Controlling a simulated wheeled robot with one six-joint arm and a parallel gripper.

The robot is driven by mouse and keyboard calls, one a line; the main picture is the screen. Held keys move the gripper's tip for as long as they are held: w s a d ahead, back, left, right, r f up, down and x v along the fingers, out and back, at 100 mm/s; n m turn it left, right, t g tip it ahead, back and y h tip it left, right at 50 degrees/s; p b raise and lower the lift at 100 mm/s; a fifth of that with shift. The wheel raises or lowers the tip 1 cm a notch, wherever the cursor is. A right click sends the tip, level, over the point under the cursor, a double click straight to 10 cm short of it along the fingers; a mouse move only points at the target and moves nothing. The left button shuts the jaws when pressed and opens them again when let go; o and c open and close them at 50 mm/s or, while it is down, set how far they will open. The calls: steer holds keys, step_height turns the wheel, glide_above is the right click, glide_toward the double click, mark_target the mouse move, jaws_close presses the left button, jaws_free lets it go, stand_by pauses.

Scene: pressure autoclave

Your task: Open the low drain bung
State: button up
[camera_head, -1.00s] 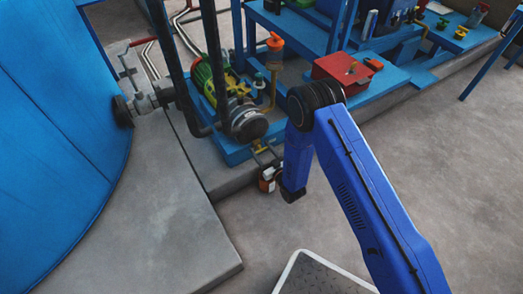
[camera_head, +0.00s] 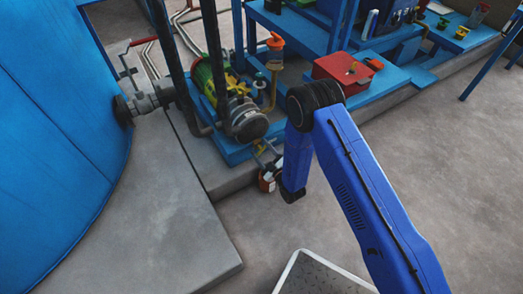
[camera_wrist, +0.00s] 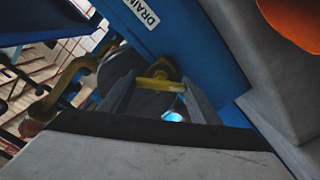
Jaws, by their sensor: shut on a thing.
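The drain bung (camera_wrist: 160,83) has a yellow crossbar handle, seen between my fingers in the wrist view, below a white "DRAIN" label (camera_wrist: 142,12) on a blue beam. My gripper (camera_wrist: 160,92) is shut on that handle, with one grey finger on each side. In the head view the yellow bung (camera_head: 261,148) shows low at the edge of the blue skid (camera_head: 235,152), just below the round grey pump end. My gripper (camera_head: 268,154) reaches it from the front right. My wrist hides part of the gripper there.
A green and grey pump (camera_head: 208,82) sits on the skid behind the bung. A red box (camera_head: 343,72) stands on the blue frame to the right. The large blue vessel (camera_head: 55,130) is at left. Grey floor (camera_head: 420,160) to the right is clear.

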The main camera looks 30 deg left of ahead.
steer(key=n, duration=0.7)
steer(key=shift+s+f, duration=0.1)
steer(key=shift+f, duration=0.05)
steer(key=n, duration=0.6)
steer(key=shift+f+n, duration=0.15)
steer(key=shift+n, duration=0.25)
steer(key=n, duration=0.5)
steer(key=shift+f, duration=0.1)
steer(key=n, duration=0.6)
steer(key=shift+d+n, duration=0.1)
steer(key=shift+n, duration=0.2)
steer(key=o, duration=1)
steer(key=shift+o, duration=0.2)
steer(key=v, duration=1.7)
